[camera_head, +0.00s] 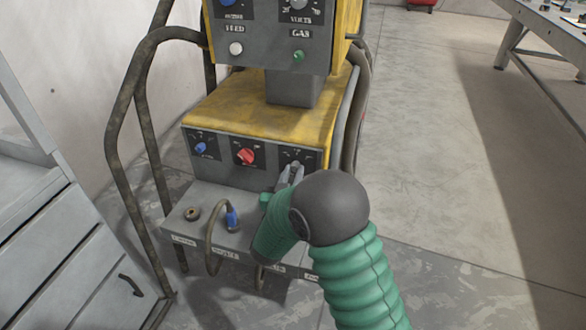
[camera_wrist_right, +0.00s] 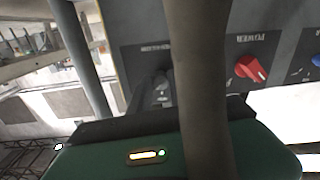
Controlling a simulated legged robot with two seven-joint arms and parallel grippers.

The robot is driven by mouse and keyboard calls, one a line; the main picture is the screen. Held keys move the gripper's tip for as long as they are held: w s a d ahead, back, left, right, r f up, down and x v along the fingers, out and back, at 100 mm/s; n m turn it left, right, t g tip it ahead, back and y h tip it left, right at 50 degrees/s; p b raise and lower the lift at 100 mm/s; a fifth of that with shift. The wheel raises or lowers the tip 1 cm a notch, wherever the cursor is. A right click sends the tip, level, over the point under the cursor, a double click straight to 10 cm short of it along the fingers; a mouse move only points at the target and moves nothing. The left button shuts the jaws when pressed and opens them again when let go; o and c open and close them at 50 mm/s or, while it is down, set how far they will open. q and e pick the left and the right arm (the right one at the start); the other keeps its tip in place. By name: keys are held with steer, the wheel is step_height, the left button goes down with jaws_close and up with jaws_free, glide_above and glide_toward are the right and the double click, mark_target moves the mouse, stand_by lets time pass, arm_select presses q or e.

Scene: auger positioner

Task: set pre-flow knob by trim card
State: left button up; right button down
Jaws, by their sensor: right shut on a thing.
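The lower panel of the yellow and grey machine (camera_head: 255,110) carries a row of knobs on dark plates. A blue knob (camera_head: 200,148) is at the left and a red knob (camera_head: 246,156) is in the middle. My right gripper (camera_head: 292,172) is at the rightmost dark plate (camera_head: 300,156), shut on a dark knob there. The knob is mostly hidden by the fingers. In the right wrist view, the gripper (camera_wrist_right: 160,95) meets that plate, beside the red knob (camera_wrist_right: 251,68). I cannot make out a trim card. My left gripper is out of view.
A curved hose crosses the right wrist view close to the camera. Below the knobs is a ledge with a socket (camera_head: 192,214) and a blue-plugged cable (camera_head: 231,218). A tube frame (camera_head: 125,100) and cabinet (camera_head: 60,240) stand left. Floor at right is open.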

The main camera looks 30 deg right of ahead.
steer(key=n+p, duration=0.2)
steer(key=p, duration=0.1)
steer(key=n+p, duration=0.2)
steer(key=p, duration=0.1)
steer(key=n+p, duration=0.2)
steer(key=p, duration=0.2)
steer(key=shift+a+r+g, duration=0.1)
steer(key=shift+r+g, duration=0.2)
steer(key=shift+f+n+p, duration=0.25)
steer(key=shift+n+p, duration=0.85)
steer(key=shift+p, duration=0.15)
steer(key=c, duration=1.2)
jaws_free()
steer(key=shift+c, duration=0.2)
